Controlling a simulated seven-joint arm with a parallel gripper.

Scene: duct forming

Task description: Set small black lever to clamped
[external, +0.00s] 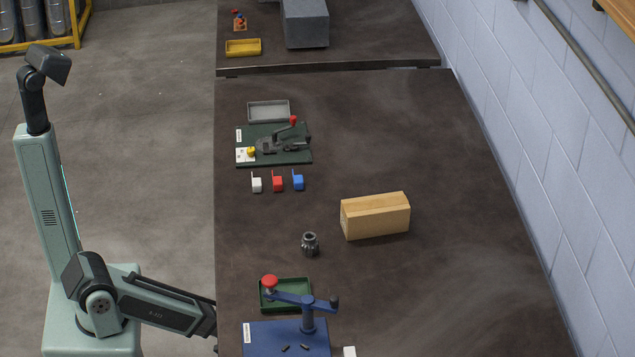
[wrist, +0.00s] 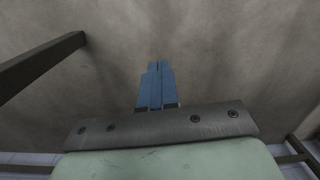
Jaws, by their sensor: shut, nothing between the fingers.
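A blue fixture (external: 285,336) stands at the table's near edge, cut off by the bottom of the external view. Its blue arm (external: 298,298) has a red knob (external: 269,281) and a black end (external: 333,302). Two small dark parts (external: 295,348) lie on its base; I cannot tell whether one is the small black lever. A dark clamp (external: 280,144) with a red-tipped handle sits on a green plate (external: 297,158) farther back. My gripper (wrist: 158,66) shows blue fingers shut together and empty in the wrist view, away from both fixtures. In the external view it is hidden or out of frame.
A green tray (external: 307,284) sits behind the blue fixture. A wooden block (external: 375,217), a dark gear-like part (external: 310,244) and white, red and blue pieces (external: 277,183) stand mid-table. A grey tray (external: 269,111) is behind the plate. The right table side is clear.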

